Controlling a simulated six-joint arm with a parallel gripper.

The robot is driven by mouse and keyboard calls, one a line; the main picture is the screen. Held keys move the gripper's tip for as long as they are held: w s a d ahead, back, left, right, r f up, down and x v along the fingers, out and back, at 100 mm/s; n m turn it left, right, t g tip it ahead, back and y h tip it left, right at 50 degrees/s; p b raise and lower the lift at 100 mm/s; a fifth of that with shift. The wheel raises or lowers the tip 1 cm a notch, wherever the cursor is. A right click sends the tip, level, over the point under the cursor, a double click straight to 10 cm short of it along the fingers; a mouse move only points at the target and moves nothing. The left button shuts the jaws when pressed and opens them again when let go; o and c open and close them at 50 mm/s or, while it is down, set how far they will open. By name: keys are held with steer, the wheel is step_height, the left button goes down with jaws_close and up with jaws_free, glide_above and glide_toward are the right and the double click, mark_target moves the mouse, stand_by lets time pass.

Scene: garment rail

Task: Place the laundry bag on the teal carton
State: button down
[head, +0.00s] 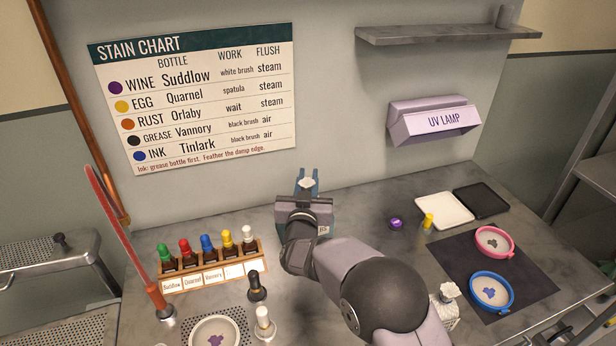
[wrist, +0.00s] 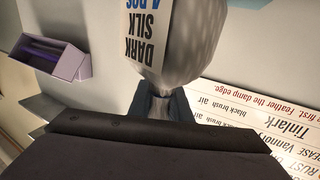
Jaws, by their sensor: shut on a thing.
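The laundry bag (wrist: 180,55) is a pale grey, rounded mesh bag with a tag reading "DARK SILK" in the wrist view. My gripper (wrist: 160,103) is shut on its gathered neck, and the bag hangs from the fingers. In the head view my gripper (head: 308,182) is over the back middle of the bench, with a small white bit between the fingertips; the rest of the bag is hidden behind my arm.
A rack of colour-capped bottles (head: 210,270) stands to the left, with a dark brush (head: 257,287) near it. To the right are a purple tin (head: 396,223), a white tray (head: 443,210), a black tray (head: 482,201) and hoops on a dark mat (head: 530,270). A UV lamp (head: 433,120) juts from the wall.

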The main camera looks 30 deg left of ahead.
steer(key=shift+r, duration=0.1)
steer(key=c, duration=1.6)
jaws_free()
steer(key=shift+f, duration=0.2)
steer(key=shift+c, duration=0.2)
steer(key=shift+r, duration=0.1)
steer(key=shift+r, duration=0.15)
steer(key=shift+s, duration=0.3)
steer(key=b+v, duration=0.3)
steer(key=v, duration=0.8)
steer(key=shift+s+d, duration=0.15)
steer(key=shift+s, duration=0.1)
